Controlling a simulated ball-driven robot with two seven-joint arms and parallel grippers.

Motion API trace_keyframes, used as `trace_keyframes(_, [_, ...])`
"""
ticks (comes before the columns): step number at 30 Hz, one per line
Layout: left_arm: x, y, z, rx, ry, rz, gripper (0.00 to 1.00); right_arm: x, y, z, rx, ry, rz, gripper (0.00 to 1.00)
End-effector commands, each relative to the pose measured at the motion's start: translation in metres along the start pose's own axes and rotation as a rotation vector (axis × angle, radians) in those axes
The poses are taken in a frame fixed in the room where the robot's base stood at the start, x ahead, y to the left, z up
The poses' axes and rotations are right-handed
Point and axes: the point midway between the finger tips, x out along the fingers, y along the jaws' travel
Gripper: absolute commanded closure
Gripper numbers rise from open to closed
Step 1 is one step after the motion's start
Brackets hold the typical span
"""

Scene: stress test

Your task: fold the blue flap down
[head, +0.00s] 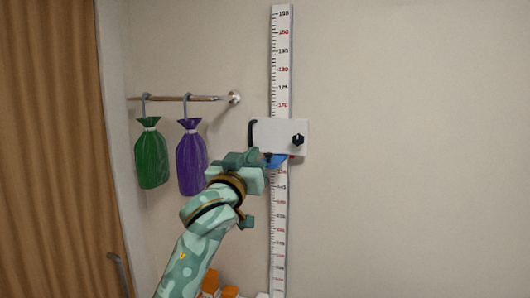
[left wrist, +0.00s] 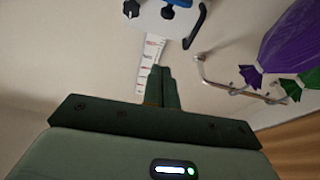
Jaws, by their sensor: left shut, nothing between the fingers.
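The blue flap (head: 277,161) shows as a small blue piece at the lower edge of a white slider plate (head: 270,130) on the wall scale (head: 281,60). My left gripper (head: 264,159) is in front of it and hides part of it, so I cannot tell whether they touch. In the left wrist view a blue part (left wrist: 181,3) shows at the top edge, beyond the shut, empty fingers (left wrist: 162,72). The plate (left wrist: 165,18) and scale (left wrist: 150,62) also show there. My right gripper is not in view.
The plate carries a black knob (head: 298,140) and a dark handle (head: 252,133). A green bag (head: 151,160) and a purple bag (head: 191,163) hang from a wall rail (head: 175,98) at left. A brown curtain (head: 50,150) is at far left. Wall to the right is clear.

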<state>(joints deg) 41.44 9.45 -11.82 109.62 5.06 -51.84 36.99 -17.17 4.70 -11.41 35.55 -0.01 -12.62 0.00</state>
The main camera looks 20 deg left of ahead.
Motion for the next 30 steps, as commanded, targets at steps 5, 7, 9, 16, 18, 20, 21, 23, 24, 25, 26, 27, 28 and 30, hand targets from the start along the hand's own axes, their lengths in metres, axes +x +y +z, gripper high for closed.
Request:
trace_keyframes(5, [0.017, 0.000, -0.002, 0.002, -0.001, -0.001, 1.00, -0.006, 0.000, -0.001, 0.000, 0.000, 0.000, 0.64])
trace_keyframes(7, [0.029, 0.000, -0.002, 0.001, -0.001, -0.001, 1.00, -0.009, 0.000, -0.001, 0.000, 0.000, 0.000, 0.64])
trace_keyframes(9, [0.044, 0.000, -0.003, 0.001, -0.001, -0.001, 1.00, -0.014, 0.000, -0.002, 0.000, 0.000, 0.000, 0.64])
trace_keyframes(16, [0.094, 0.000, -0.004, 0.001, -0.001, -0.001, 1.00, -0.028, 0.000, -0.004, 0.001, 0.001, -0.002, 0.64])
trace_keyframes(18, [0.101, 0.000, 0.004, 0.001, -0.005, -0.001, 1.00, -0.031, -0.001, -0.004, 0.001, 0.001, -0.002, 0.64])
trace_keyframes(20, [0.095, 0.000, 0.015, 0.001, -0.004, 0.000, 1.00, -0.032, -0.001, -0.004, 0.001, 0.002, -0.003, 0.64])
trace_keyframes(21, [0.093, 0.000, 0.020, 0.001, -0.004, 0.000, 1.00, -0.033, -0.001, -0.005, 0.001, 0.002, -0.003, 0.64])
trace_keyframes(23, [0.090, 0.000, 0.027, 0.001, -0.003, 0.000, 1.00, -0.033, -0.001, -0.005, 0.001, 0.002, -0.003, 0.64])
trace_keyframes(24, [0.089, 0.000, 0.030, 0.001, -0.003, 0.000, 1.00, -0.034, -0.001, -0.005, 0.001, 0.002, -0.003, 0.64])
trace_keyframes(25, [0.088, 0.000, 0.032, 0.002, -0.002, 0.000, 1.00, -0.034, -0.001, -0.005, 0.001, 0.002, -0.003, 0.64])
trace_keyframes(26, [0.088, 0.000, 0.034, 0.001, -0.002, 0.000, 1.00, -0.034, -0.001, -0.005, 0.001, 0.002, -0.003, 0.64])
trace_keyframes(27, [0.087, 0.000, 0.036, 0.000, -0.001, 0.000, 1.00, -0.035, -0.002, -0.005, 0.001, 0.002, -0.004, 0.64])
trace_keyframes(28, [0.087, 0.000, 0.037, 0.000, -0.001, 0.000, 1.00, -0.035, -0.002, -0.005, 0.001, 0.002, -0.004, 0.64])
trace_keyframes(30, [0.086, 0.000, 0.038, 0.000, -0.001, 0.001, 1.00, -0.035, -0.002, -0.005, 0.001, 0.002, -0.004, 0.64])
